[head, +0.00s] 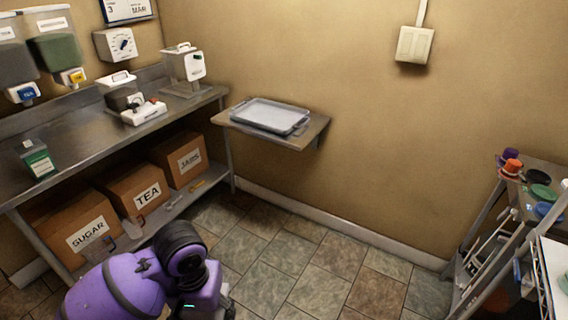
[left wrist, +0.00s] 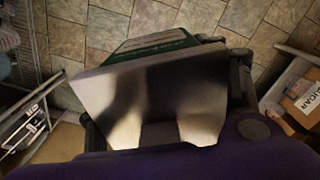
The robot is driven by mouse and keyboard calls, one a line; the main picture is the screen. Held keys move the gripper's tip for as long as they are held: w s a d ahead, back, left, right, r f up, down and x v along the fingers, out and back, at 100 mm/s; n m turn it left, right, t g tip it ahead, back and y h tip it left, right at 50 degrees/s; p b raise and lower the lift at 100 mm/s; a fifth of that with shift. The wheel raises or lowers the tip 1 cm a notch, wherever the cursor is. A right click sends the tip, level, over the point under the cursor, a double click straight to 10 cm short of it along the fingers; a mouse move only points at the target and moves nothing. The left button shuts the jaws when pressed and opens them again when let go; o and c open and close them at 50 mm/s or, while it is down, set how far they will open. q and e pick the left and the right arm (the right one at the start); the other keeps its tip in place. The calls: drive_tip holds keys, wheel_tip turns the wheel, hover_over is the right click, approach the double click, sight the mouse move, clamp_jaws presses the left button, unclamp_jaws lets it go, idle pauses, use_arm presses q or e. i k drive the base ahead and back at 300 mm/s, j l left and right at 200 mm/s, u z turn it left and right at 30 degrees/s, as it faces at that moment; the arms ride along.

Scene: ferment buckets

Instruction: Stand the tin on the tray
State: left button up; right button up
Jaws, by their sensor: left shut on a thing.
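My left gripper (left wrist: 165,100) is shut on a tin (left wrist: 150,82) with a pale, shiny face and a green label edge, held above the tiled floor in the left wrist view. In the head view my purple left arm is at the bottom left, and the held tin is hidden. The grey tray (head: 270,114) lies flat and empty on a small wall shelf, above and beyond my arm. A similar green and white tin (head: 39,160) stands on the metal counter, away from my gripper. My right gripper is not in view.
The metal counter (head: 70,137) along the left holds a white-based appliance (head: 144,112) and a white dispenser (head: 184,66). Boxes (head: 147,195) sit on its lower shelf. The wall shelf (head: 310,132) has a bare right edge. A rack with coloured lids (head: 510,168) stands right. The middle floor is clear.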

sight(284, 121)
drive_tip(key=i+l, duration=0.2)
drive_tip(key=i, duration=0.3)
drive_tip(key=i+l, duration=0.25)
drive_tip(key=i, duration=0.25)
drive_tip(key=i+l, duration=0.2)
drive_tip(key=i, duration=0.3)
drive_tip(key=i+l, duration=0.2)
drive_tip(key=i, duration=0.3)
